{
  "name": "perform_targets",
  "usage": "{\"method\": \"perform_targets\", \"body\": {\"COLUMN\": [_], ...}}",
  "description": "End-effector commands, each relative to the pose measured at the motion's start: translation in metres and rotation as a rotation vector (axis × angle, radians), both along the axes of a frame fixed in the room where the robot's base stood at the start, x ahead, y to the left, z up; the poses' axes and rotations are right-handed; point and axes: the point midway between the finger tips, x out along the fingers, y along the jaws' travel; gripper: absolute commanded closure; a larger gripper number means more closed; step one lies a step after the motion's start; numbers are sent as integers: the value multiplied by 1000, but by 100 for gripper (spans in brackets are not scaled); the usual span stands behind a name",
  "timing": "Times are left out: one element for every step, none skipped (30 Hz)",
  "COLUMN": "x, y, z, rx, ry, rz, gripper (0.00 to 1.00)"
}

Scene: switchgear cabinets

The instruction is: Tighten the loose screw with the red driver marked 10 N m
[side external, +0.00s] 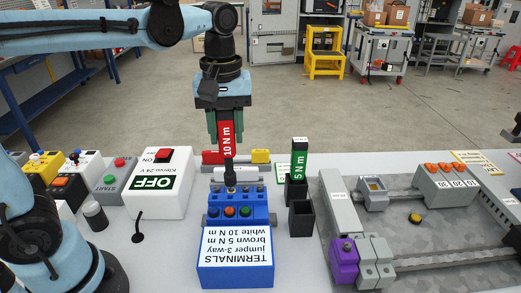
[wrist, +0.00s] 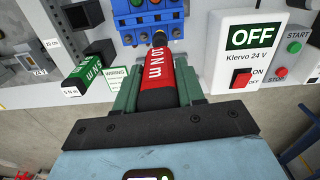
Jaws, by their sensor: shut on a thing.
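My gripper (side external: 226,138) is shut on the red driver (side external: 227,142) marked 10 N m, which points down. In the wrist view the red driver (wrist: 158,84) lies between the green jaws. Its dark tip is at the upper row of the blue terminal block (side external: 236,262); I cannot tell whether it is seated in a screw. The block also shows in the wrist view (wrist: 128,27). Its front row has several coloured round spots. Its label lists brown 5 N m and white 10 N m. The loose screw itself is too small or hidden to make out.
A green driver (side external: 299,158) marked 5 N m stands in a black holder, with an empty black holder (side external: 301,219) in front. A white box (side external: 165,190) reading OFF stands left of the block. A grey panel (side external: 420,245) with rails lies right.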

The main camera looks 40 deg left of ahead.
Motion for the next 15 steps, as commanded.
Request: {"method": "perform_targets", "body": {"x": [0,0,0,0,0,0,0,0,0,0,0,0,0,0,0], "y": [0,0,0,0,0,0,0,0,0,0,0,0,0,0,0], "z": [0,0,0,0,0,0,0,0,0,0,0,0,0,0,-1], "rx": [0,0,0,0,0,0,0,0,0,0,0,0,0,0,0], "ry": [0,0,0,0,0,0,0,0,0,0,0,0,0,0,0], "rz": [-47,-79,-121,-151,-181,-221,-251,-278,-314,-340,-366,-343,-313,-287,-254], "gripper": [100,100,100,100,100,100,100,100,100,100,100,100,100,100,100]}}
